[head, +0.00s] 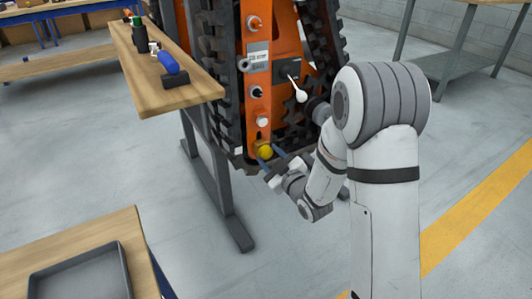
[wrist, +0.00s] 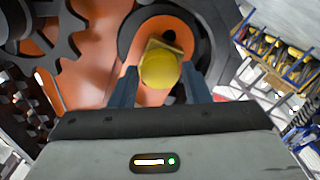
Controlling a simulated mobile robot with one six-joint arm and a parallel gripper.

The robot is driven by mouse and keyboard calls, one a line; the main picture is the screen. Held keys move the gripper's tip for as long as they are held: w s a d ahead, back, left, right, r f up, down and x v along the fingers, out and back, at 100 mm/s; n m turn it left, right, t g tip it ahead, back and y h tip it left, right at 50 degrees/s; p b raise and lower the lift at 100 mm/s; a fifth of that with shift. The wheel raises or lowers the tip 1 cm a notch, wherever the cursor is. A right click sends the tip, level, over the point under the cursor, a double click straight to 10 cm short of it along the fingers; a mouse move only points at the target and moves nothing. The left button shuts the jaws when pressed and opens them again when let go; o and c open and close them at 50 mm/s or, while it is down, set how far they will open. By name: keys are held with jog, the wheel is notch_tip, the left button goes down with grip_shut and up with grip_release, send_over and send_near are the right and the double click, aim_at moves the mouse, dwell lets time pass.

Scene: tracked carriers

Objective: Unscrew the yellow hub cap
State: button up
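The yellow hub cap (head: 265,152) sits low on the orange side of the tracked carrier (head: 285,40). In the wrist view the cap (wrist: 159,70) has a round front and a squarish part behind it, in the middle of a dark ring on the orange frame. My gripper (head: 266,158) is at the cap. In the wrist view its two fingers (wrist: 160,88) stand apart, one on each side of the cap. A gap shows between each finger and the cap, so it looks open and not closed on it.
A wooden bench (head: 165,85) with a blue-handled tool (head: 168,62) and bottles stands left of the carrier. A grey tray (head: 82,277) lies on a wooden table at lower left. A grey metal table (head: 465,55) stands at upper right. Open floor lies between.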

jog(key=c, duration=0.5)
jog(key=n, duration=0.7)
jog(key=shift+n, duration=1.4)
jog(key=shift+n, duration=0.5)
jog(key=n, duration=0.3)
jog(key=shift+n, duration=0.4)
jog(key=n, duration=0.5)
